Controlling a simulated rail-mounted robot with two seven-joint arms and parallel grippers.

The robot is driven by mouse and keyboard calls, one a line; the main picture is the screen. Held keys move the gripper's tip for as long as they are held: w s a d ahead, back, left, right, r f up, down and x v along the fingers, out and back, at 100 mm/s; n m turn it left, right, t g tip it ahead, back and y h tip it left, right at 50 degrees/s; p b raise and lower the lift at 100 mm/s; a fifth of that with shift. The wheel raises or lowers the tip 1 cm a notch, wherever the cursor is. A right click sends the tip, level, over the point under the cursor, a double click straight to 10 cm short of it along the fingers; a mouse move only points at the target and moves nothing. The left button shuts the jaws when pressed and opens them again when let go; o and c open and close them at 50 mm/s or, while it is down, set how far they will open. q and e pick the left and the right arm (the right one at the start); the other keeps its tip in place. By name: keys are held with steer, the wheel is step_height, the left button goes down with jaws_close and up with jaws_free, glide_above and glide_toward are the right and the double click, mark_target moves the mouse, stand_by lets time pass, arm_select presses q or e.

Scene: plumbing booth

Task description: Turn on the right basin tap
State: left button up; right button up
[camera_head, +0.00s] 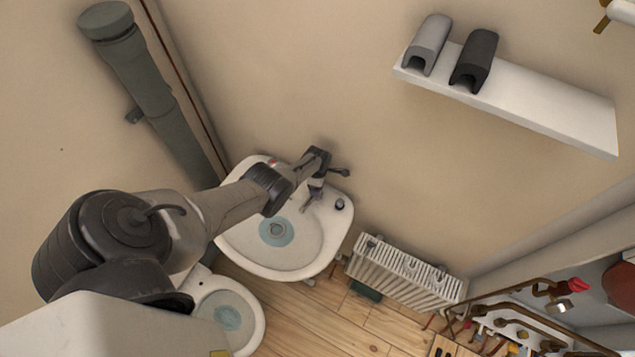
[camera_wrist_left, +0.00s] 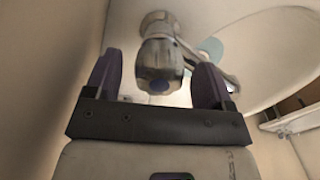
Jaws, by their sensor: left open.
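The white basin (camera_head: 325,250) is fixed in the wall corner. A chrome tap with a spout (camera_head: 308,203) stands at its right rear, partly hidden by my left gripper (camera_head: 326,178). In the left wrist view, my left gripper (camera_wrist_left: 158,64) is open, with its dark fingers on either side of the tap's chrome head (camera_wrist_left: 158,60), which has a blue cap. The spout runs off to the right there. I cannot tell whether the fingers touch the tap. A red mark (camera_head: 272,160) shows at the basin's left rear, mostly hidden by my arm. My right gripper is not in view.
A small dark round item (camera_head: 340,205) sits on the basin's right rim. Walls stand close behind and left of the basin. A toilet (camera_head: 258,325) is below left, a radiator (camera_head: 400,275) to the right, and a shelf (camera_head: 540,105) higher on the wall.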

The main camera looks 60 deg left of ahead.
arm_select(q)
step_height(320, 180, up, 9)
steer(key=p, duration=0.7)
steer(key=shift+f, duration=0.15)
step_height(320, 180, up, 5)
steer(key=shift+r, duration=0.1)
stand_by(0.4)
